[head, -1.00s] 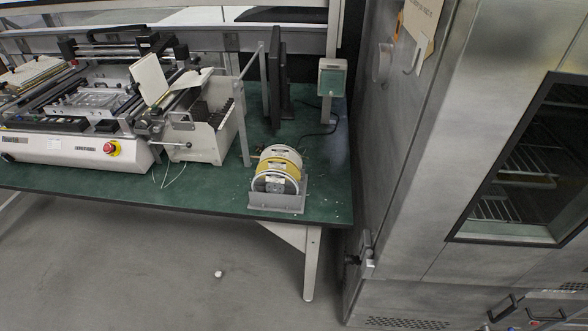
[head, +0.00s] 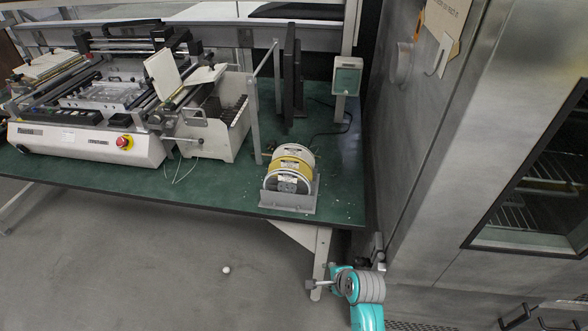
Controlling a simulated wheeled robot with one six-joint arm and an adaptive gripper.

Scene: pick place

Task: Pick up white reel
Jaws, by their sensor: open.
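White-rimmed reels (head: 289,167) with a yellow band between them stand upright, side by side, in a grey holder (head: 290,204). The holder sits near the front right edge of the green table. A dark spot that I cannot make out marks the front reel's middle. A small white round thing (head: 226,269) lies on the floor in front of the table; it is too small to tell what it is. Part of my teal and grey arm shows at the bottom, right of the table leg, below and apart from the reels. I cannot make out my gripper's fingers.
A white machine (head: 85,140) with a red stop button fills the left of the table (head: 120,182). A dark upright screen (head: 292,80) stands behind the reels, and a small grey-green box (head: 347,76) is on a post. A metal cabinet (head: 430,190) closes off the right. The floor is mostly clear.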

